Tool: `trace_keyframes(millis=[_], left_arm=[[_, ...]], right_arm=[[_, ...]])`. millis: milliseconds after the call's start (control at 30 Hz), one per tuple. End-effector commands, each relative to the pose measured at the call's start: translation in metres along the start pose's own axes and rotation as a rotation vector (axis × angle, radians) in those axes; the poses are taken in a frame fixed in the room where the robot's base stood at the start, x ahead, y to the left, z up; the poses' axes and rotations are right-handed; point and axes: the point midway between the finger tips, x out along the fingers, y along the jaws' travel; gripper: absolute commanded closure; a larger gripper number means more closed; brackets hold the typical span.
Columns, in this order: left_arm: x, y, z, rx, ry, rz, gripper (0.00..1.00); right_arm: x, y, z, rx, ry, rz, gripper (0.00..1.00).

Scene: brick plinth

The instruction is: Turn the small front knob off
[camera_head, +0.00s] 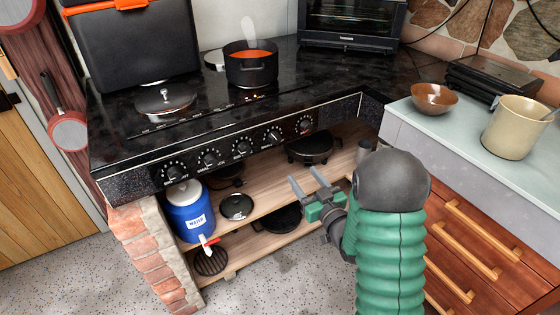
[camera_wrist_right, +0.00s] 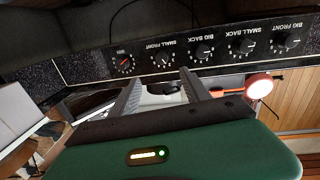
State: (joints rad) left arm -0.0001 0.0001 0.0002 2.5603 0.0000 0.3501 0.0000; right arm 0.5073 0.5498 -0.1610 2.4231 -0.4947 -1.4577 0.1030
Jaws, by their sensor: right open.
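The small front knob (camera_head: 272,135) is a black dial with white marks, second from the right on the stove's front panel. In the right wrist view, which is upside down, it (camera_wrist_right: 163,58) is second from the left, beside its "SMALL FRONT" label. Its exact setting is too small to read. My right gripper (camera_head: 307,181) is open and empty, below and in front of the panel, apart from the knob. In the wrist view its fingers (camera_wrist_right: 160,77) point toward that knob. My left gripper is not in view.
A red-marked knob (camera_head: 303,124) sits to the right, and several other knobs to the left. A black pot (camera_head: 252,69) of orange food stands on the cooktop. Shelves below hold a blue jug (camera_head: 188,212) and pans. A drawer counter (camera_head: 500,175) stands at right.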

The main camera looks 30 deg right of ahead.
Motion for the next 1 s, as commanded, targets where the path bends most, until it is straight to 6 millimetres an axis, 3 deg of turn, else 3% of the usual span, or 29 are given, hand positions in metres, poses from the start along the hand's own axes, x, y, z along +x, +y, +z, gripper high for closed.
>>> trace_keyframes(millis=[167,600,800,1000], left_arm=[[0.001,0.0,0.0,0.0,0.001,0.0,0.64],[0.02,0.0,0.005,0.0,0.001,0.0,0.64],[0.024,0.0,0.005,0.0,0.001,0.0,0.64],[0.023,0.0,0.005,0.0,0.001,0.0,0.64]], right_arm=[[0.029,-0.002,-0.003,-0.002,0.003,-0.004,0.45],[0.14,-0.002,-0.001,-0.001,0.003,-0.003,0.45],[0.164,-0.001,-0.003,0.0,0.001,-0.001,0.45],[0.167,-0.001,-0.003,0.001,0.0,-0.001,0.45]])
